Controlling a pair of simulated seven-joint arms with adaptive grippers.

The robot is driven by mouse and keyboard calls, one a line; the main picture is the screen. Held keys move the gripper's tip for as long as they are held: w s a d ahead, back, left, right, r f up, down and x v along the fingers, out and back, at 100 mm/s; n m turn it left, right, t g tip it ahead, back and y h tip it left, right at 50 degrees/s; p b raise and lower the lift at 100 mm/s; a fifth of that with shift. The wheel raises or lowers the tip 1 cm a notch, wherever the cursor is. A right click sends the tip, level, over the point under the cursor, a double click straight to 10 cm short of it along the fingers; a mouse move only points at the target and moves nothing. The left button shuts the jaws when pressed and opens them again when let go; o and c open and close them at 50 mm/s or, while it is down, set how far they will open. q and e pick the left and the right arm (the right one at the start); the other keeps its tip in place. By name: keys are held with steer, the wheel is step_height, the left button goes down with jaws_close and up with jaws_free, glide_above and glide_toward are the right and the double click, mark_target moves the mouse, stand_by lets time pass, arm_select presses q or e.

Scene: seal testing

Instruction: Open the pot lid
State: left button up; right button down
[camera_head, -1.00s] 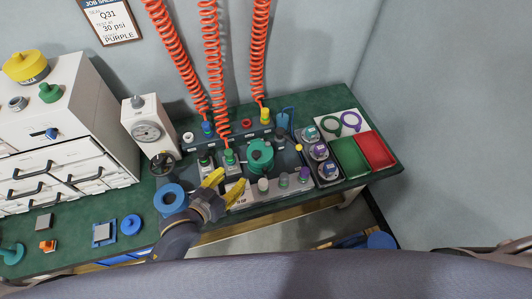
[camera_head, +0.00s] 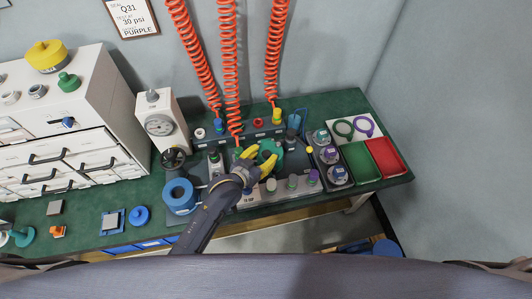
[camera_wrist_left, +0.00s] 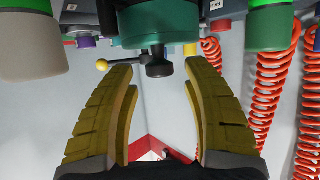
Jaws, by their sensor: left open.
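The teal-green pot (camera_head: 277,149) stands on the grey test station in the middle of the bench, partly hidden behind my left gripper. In the left wrist view the pot (camera_wrist_left: 158,26) is at the top centre, with a dark knob-like part (camera_wrist_left: 157,62) and a thin lever with a yellow ball (camera_wrist_left: 102,65) below it. My left gripper (camera_head: 266,155) reaches over the station to the pot. Its yellow fingers are open in the left wrist view (camera_wrist_left: 159,72), one on each side of the dark part, with gaps showing. My right gripper is not in view.
Small capped parts (camera_head: 292,182) line the front.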

arm_select(q)
steer(key=shift+x, duration=1)
jaws_close()
